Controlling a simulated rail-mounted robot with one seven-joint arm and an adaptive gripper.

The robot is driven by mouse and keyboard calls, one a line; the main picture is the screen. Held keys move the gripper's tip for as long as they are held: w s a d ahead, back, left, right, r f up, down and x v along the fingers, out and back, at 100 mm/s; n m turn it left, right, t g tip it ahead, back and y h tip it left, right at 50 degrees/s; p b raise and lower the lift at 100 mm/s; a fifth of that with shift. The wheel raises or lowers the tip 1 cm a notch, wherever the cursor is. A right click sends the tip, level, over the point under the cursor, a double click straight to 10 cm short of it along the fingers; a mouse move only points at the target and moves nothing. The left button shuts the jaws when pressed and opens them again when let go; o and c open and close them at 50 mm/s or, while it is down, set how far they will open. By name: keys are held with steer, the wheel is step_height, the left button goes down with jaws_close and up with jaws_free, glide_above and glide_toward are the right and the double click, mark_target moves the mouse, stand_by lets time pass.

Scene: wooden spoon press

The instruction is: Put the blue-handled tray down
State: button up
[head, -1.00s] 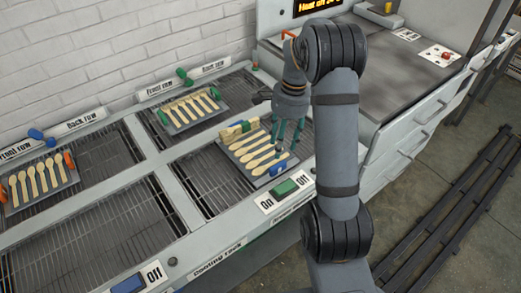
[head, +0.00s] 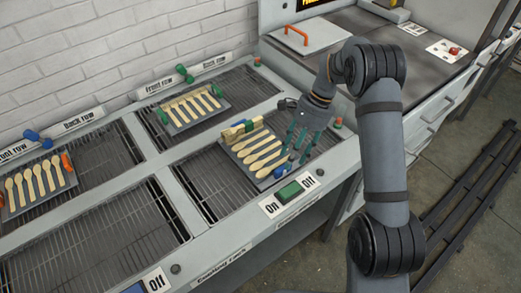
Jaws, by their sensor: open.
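The blue-handled tray (head: 262,183) lies on the right-hand front cooling rack, with several pale wooden spoons (head: 262,159) side by side on it. A blue handle (head: 282,171) shows at its near right end, and a yellowish block with some green (head: 238,130) stands at its far end. My gripper (head: 296,152) is open, with its teal fingers just right of the tray. I see nothing between the fingers. They partly overlap the tray's right edge in the picture, and I cannot tell whether they touch it.
A green-handled tray (head: 193,108) of spoons lies on the rack behind. The near left rack (head: 115,240) is empty. An On/Off switch (head: 289,192) sits on the front rail. A plate with an orange handle (head: 297,38) lies behind.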

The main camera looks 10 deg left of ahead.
steer(key=p+x, duration=0.1)
steer(key=x, duration=0.4)
steer(key=shift+a+r, duration=0.1)
steer(key=shift+a, duration=0.1)
steer(key=shift+c, duration=0.4)
steer(key=shift+w, duration=0.1)
jaws_close()
